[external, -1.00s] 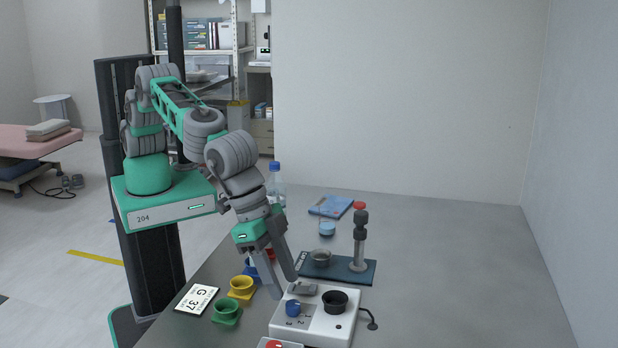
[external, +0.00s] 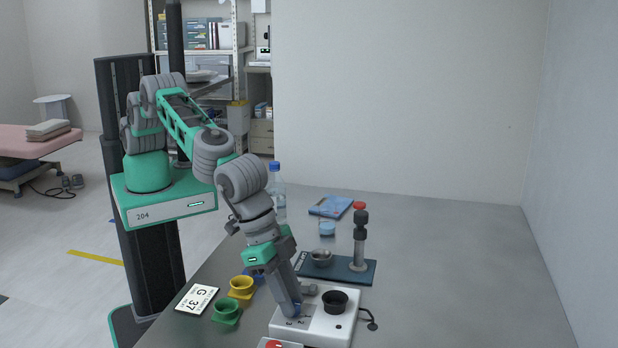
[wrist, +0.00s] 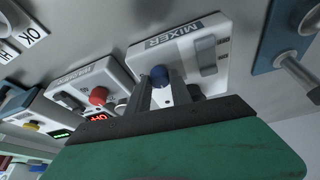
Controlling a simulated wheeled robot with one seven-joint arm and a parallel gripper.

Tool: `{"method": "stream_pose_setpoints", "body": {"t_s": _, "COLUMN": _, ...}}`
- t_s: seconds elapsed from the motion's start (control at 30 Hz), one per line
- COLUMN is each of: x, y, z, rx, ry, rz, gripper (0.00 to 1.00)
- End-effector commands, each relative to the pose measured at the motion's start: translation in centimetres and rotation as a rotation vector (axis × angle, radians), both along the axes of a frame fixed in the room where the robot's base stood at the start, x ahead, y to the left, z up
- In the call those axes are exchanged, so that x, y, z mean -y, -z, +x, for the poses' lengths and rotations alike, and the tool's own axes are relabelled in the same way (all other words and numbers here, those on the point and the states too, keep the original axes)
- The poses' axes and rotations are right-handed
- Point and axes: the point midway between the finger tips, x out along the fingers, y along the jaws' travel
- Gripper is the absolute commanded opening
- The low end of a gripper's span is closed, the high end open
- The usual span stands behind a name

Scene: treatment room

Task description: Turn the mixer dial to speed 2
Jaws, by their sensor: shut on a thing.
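The mixer (external: 325,318) is a white box near the front of the table, with a black cup holder (external: 335,299) on top. Its blue dial (wrist: 159,76) shows in the wrist view between my gripper's fingers. My gripper (external: 295,308) points down onto the mixer's grey dial panel and is shut on the dial, which it mostly hides in the external view. The numbers 2 and 3 are partly visible beside the fingers. Which number the dial points at cannot be told. The MIXER label (wrist: 174,41) and a grey switch (wrist: 206,55) show in the wrist view.
Left of the mixer are a yellow cup (external: 241,286), a green cup (external: 227,310) and a G 37 card (external: 197,299). A dark mat (external: 345,272) with an upright stand lies behind. Another device with a red button (wrist: 98,95) sits beside the mixer. The table's right side is clear.

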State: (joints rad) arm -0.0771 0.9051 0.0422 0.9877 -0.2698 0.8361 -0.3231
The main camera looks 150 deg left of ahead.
Motion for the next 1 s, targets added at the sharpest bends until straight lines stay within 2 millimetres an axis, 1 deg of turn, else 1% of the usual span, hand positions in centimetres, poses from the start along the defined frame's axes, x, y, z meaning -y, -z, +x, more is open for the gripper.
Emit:
{"method": "stream_pose_setpoints", "body": {"t_s": 0.03, "x": 0.02, "y": -0.02, "z": 0.01, "rx": 0.000, "ry": 0.000, "rz": 0.000, "gripper": 0.06}}
{"method": "stream_pose_setpoints", "body": {"t_s": 0.1, "x": 0.02, "y": -0.02, "z": 0.01, "rx": 0.000, "ry": 0.000, "rz": 0.000, "gripper": 0.01}}
{"method": "stream_pose_setpoints", "body": {"t_s": 0.13, "x": 0.02, "y": -0.02, "z": 0.01, "rx": 0.000, "ry": 0.000, "rz": 0.000, "gripper": 0.00}}
{"method": "stream_pose_setpoints", "body": {"t_s": 0.57, "x": -0.03, "y": 0.04, "z": -0.03, "rx": 0.000, "ry": 0.027, "rz": 0.001, "gripper": 0.00}}
{"method": "stream_pose_setpoints", "body": {"t_s": 0.77, "x": -0.14, "y": 0.14, "z": -0.05, "rx": 0.002, "ry": 0.114, "rz": 0.000, "gripper": 0.00}}
{"method": "stream_pose_setpoints", "body": {"t_s": 1.0, "x": -0.32, "y": 0.16, "z": -0.10, "rx": 0.002, "ry": 0.298, "rz": 0.000, "gripper": 0.00}}
